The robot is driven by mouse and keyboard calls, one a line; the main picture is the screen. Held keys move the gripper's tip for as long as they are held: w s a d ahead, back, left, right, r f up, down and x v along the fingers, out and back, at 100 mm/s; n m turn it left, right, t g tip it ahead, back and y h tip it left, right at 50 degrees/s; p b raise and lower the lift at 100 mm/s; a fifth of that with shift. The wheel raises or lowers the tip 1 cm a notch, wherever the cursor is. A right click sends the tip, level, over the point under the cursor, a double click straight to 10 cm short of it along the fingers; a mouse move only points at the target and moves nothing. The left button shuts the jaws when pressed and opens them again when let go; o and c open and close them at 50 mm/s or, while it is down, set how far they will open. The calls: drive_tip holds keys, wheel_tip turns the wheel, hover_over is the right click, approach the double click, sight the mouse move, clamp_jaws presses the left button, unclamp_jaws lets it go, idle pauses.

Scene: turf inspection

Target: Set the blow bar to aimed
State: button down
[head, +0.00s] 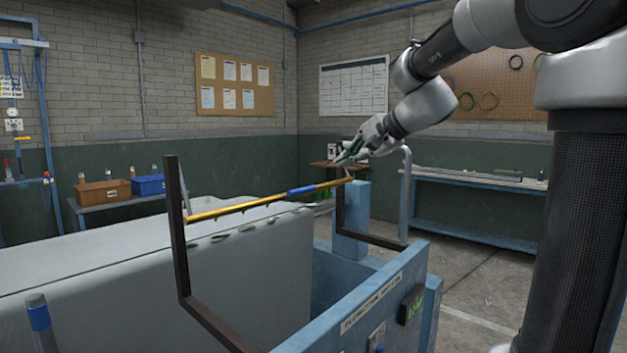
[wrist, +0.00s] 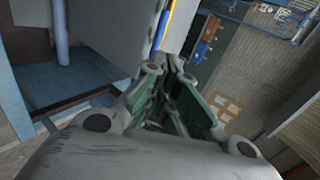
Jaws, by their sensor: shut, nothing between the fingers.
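The blow bar (head: 250,204) is a yellow rod with a blue sleeve (head: 300,190) near its right part. It spans between dark upright frame posts above a grey, cloth-like surface, with small nozzles along its underside. Part of the bar, yellow and blue, shows at the top of the wrist view (wrist: 163,25). My gripper (head: 345,159) is above the bar's right end, right of the blue sleeve. Its fingers (wrist: 172,70) are together and empty. I cannot tell whether they touch the bar.
A blue machine frame (head: 365,310) with a label and a green-lit box (head: 411,304) stands in front. A dark post (head: 177,225) rises at the left. An orange bin (head: 103,192) and a blue bin (head: 148,185) sit on a back table. Floor at the right is clear.

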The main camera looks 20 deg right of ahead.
sight(306, 188)
drive_tip(key=x, duration=1.4)
drive_tip(key=shift+s+f, duration=0.1)
drive_tip(key=shift+f, duration=0.05)
drive_tip(key=f+x, duration=0.1)
drive_tip(key=x, duration=0.5)
drive_tip(key=shift+s+d, duration=0.25)
drive_tip(key=shift+d, duration=0.05)
drive_tip(key=shift+f, duration=0.1)
